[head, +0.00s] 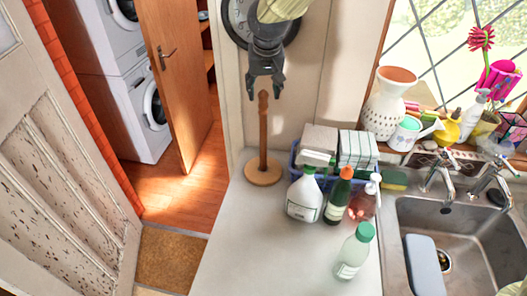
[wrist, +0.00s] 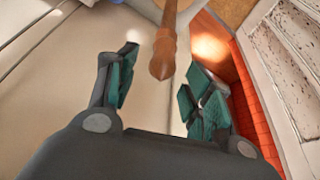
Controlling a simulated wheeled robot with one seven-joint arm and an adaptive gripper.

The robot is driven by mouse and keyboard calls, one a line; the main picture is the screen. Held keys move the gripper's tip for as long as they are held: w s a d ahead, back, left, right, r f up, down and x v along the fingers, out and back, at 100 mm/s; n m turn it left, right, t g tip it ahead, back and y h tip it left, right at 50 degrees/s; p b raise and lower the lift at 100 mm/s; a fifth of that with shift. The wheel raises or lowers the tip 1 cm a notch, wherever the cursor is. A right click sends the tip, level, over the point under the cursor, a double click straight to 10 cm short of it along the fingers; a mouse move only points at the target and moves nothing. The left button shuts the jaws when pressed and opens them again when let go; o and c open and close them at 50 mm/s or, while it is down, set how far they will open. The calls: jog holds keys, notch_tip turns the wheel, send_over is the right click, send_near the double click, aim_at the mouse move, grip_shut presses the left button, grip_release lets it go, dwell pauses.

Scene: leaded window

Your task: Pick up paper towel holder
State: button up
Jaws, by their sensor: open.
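The wooden paper towel holder (head: 263,135) stands upright on its round base near the back left of the counter. It is a bare post with a rounded knob at the top. My gripper (head: 265,88) is open and empty, above the holder, with its fingertips close to the knob's height in the head view. In the wrist view the holder (wrist: 166,52) points into the gap between the open fingers of my gripper (wrist: 163,80). I cannot tell whether any finger touches it.
A blue basket (head: 325,180) with boxes stands right of the holder. A white spray bottle (head: 304,198), a dark bottle (head: 338,196) and a green-capped bottle (head: 355,252) stand on the counter (head: 245,250). The sink (head: 470,245) is at right. The counter's front left is clear.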

aim_at(263, 101)
jog(key=shift+w+f, duration=0.35)
jog(key=shift+f, duration=0.2)
jog(key=shift+s+f+p, duration=0.1)
jog(key=shift+s+p, duration=0.1)
jog(key=shift+p, duration=0.2)
jog(key=shift+w+f+p, duration=0.1)
jog(key=shift+f+p, duration=0.2)
jog(key=shift+p+x, duration=1.05)
jog(key=shift+x, duration=1.15)
jog(key=shift+w, duration=0.15)
jog(key=shift+c, duration=0.4)
grip_shut()
jog(key=shift+r, duration=0.1)
